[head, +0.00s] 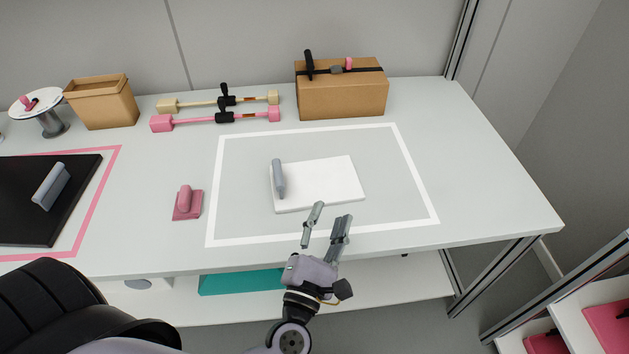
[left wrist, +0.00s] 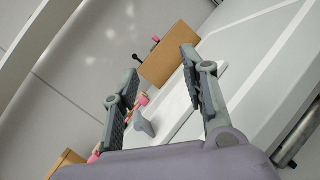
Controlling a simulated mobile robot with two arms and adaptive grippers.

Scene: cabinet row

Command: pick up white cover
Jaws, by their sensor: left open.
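The white cover (head: 322,184) is a flat white plate lying on the table inside a white outlined rectangle. A grey handle (head: 279,178) stands at its left side. My left gripper (head: 326,225) is open and empty, just in front of the cover's near edge in the head view. In the left wrist view the cover (left wrist: 178,106) and its grey handle (left wrist: 144,125) show between and beyond the open fingers (left wrist: 155,78). My right gripper is not in view.
A pink block with a handle (head: 186,203) is left of the outline. A black plate with a grey handle (head: 30,205) lies farther left. A cardboard box (head: 342,94), pink and beige bars (head: 215,119) and an open brown bin (head: 102,103) stand behind. The table's right side is clear.

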